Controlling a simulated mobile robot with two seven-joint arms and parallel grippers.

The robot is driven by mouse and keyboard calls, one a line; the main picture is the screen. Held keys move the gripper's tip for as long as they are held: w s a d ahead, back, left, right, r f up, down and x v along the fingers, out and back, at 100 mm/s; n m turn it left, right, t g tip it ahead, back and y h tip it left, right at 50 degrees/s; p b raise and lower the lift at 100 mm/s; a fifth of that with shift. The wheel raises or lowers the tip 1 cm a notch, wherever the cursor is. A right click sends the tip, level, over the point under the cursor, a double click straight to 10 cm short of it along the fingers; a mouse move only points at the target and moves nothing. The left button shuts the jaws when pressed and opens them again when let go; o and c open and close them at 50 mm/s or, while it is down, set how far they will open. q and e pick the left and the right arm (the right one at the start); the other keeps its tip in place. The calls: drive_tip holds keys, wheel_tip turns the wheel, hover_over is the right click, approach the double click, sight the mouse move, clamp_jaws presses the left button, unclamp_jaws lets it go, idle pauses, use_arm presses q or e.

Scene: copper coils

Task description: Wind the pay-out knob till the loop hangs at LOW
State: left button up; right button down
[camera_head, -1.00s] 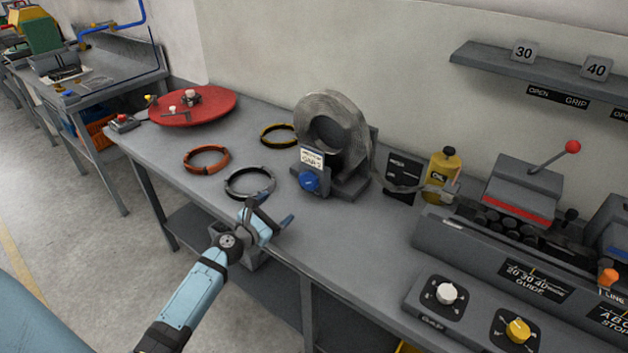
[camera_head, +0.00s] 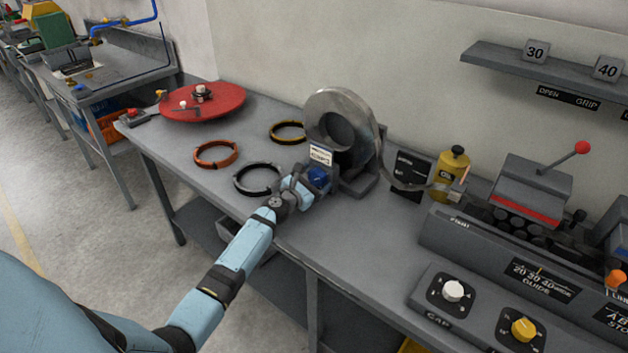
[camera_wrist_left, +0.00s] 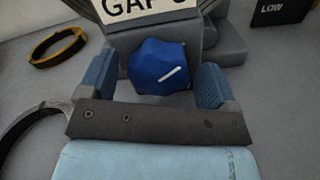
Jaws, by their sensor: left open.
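The blue pay-out knob (camera_head: 319,177) is on the front of the grey coil stand (camera_head: 358,184), below a white label. In the left wrist view the knob (camera_wrist_left: 158,67), with a white mark slanting up to the right, lies between the two blue finger pads of my open left gripper (camera_wrist_left: 160,82). Gaps show on both sides of it. In the head view my left gripper (camera_head: 305,186) is right at the knob. A metal strip loop (camera_head: 405,186) runs from the coil to the right, past a dark LOW board (camera_head: 409,174). My right gripper is not in view.
A black ring (camera_head: 258,178), an orange ring (camera_head: 215,154) and a yellow-black ring (camera_head: 287,132) lie left of the stand. A yellow oil bottle (camera_head: 451,175) stands right of the board. The guide machine (camera_head: 520,262) fills the right side.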

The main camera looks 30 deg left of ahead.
use_arm(q)
drive_tip(key=c, duration=0.9)
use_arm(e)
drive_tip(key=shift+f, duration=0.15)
use_arm(q)
drive_tip(key=shift+f+m+b, duration=0.15)
drive_tip(key=shift+m+b, duration=0.45)
drive_tip(key=shift+m, duration=0.4)
drive_tip(key=m+b, duration=0.1)
drive_tip(key=m, duration=0.1)
drive_tip(key=shift+m, duration=0.3)
drive_tip(key=m+b, duration=0.1)
drive_tip(key=m, duration=0.2)
drive_tip(key=shift+d+b, duration=0.1)
drive_tip(key=shift+b, duration=0.25)
drive_tip(key=shift+m+b, duration=0.4)
drive_tip(key=shift+m, duration=1.2)
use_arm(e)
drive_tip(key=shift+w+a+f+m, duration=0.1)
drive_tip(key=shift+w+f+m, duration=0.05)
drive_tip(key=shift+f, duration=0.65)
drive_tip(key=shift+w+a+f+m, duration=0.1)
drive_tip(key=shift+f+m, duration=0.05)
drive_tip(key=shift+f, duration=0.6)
